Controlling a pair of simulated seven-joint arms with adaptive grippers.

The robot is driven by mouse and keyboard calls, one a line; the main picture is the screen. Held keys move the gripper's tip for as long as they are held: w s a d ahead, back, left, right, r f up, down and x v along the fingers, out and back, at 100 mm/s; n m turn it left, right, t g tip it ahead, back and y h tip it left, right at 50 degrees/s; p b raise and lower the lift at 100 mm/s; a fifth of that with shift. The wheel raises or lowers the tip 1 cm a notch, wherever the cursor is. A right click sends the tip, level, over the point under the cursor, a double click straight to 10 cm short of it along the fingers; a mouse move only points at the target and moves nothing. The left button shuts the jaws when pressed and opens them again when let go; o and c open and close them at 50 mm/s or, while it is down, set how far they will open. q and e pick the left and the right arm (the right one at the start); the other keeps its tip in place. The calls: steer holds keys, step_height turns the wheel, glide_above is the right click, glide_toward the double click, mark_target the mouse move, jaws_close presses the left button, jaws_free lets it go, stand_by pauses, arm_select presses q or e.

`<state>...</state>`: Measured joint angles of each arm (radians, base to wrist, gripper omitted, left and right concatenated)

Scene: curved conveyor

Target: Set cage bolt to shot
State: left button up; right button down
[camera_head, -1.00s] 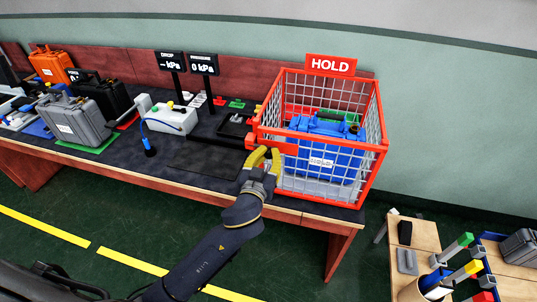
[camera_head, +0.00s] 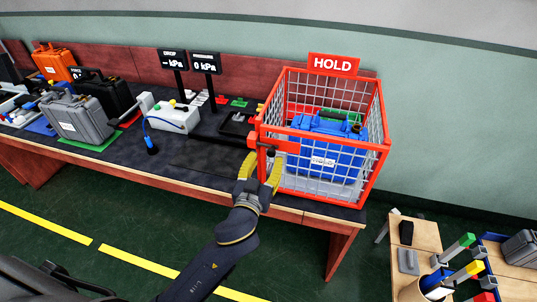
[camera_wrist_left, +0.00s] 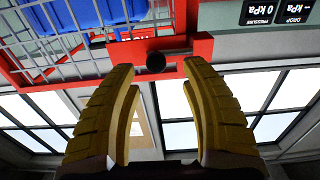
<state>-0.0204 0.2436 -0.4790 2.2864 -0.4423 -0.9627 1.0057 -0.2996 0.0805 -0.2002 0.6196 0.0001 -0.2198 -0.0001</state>
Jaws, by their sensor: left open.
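The red wire cage (camera_head: 377,150) stands on the right end of the bench, with a blue case (camera_head: 330,135) inside. A red bolt bar (camera_head: 285,147) lies across the cage's front left corner; it also shows in the left wrist view (camera_wrist_left: 200,46). Its dark round knob (camera_wrist_left: 155,62) faces my left gripper (camera_wrist_left: 157,72). The gripper (camera_head: 262,164) is open, with its yellow fingers on either side of the knob's line. I cannot tell whether a finger touches it. Whether the bolt is shot is not clear. My right gripper is not in view.
A red HOLD sign (camera_head: 333,64) rises behind the cage. Two dark displays (camera_head: 205,63) and a white box (camera_head: 172,118) with a blue hose stand to the left. A grey case (camera_head: 78,119) is farther left. The bench front before the cage is narrow.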

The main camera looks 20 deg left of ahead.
arm_select(q)
steer(key=s, duration=0.7)
steer(key=shift+s, duration=0.25)
steer(key=shift+r, duration=0.1)
